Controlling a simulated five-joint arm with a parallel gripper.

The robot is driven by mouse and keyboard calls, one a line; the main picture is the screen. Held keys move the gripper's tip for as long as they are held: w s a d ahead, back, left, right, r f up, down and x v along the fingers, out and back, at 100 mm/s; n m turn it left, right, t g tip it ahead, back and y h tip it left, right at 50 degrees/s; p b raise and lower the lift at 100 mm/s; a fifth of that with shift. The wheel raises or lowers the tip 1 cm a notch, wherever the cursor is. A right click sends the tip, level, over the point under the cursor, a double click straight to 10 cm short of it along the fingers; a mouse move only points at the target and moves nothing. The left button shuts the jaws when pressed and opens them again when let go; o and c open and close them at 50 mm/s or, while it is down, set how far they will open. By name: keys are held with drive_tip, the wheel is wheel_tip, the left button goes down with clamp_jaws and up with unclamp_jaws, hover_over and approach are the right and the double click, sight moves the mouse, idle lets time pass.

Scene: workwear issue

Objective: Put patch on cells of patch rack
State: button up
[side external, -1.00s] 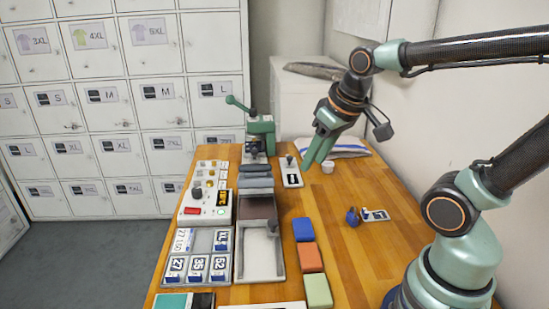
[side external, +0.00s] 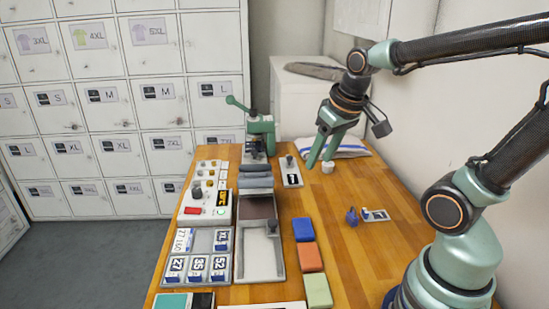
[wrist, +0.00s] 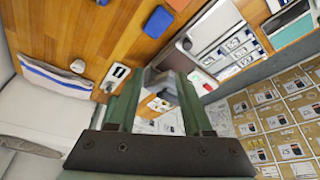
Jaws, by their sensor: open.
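The patch rack (side external: 211,281) is a grey tray of cells at the front left of the wooden table. Its near row holds patches marked 27 (side external: 175,268), 35 (side external: 197,267) and 52 (side external: 219,267). In its far row, an XL patch (side external: 222,240) sits at the right, a white printed piece (side external: 183,240) at the left, and the middle cell looks empty. The rack shows at the upper right of the wrist view (wrist: 232,58). My gripper (side external: 321,164) is open and empty above the table's far right part, well away from the rack; its fingers (wrist: 158,100) fill the lower wrist view.
A small white card with a dark label (side external: 376,215) lies beside a blue object (side external: 352,216) at right. Blue (side external: 303,230), orange (side external: 311,257) and green (side external: 318,291) blocks line the grey tray (side external: 279,275). A green press (side external: 262,135) stands at the back. Table around the card is clear.

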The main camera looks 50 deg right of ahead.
drive_tip(key=s+d+f+m+g, duration=0.25)
drive_tip(key=d+f+m, duration=0.2)
drive_tip(key=d, duration=0.65)
drive_tip(key=m+g, duration=0.2)
hover_over(366, 210)
wheel_tip(366, 210, down, 6)
drive_tip(key=shift+y, duration=0.4)
drive_tip(key=f, duration=0.6)
drive_tip(key=shift+s+f, duration=0.1)
drive_tip(key=shift+s, duration=0.1)
drive_tip(key=shift+w+a+f, duration=0.1)
drive_tip(key=shift+w+f, duration=0.05)
drive_tip(key=shift+f, duration=1.2)
drive_tip(key=shift+w+a+f, duration=0.1)
drive_tip(key=shift+f, duration=1.25)
drive_tip(key=shift+d, duration=0.1)
drive_tip(key=shift+c, duration=0.3)
clamp_jaws()
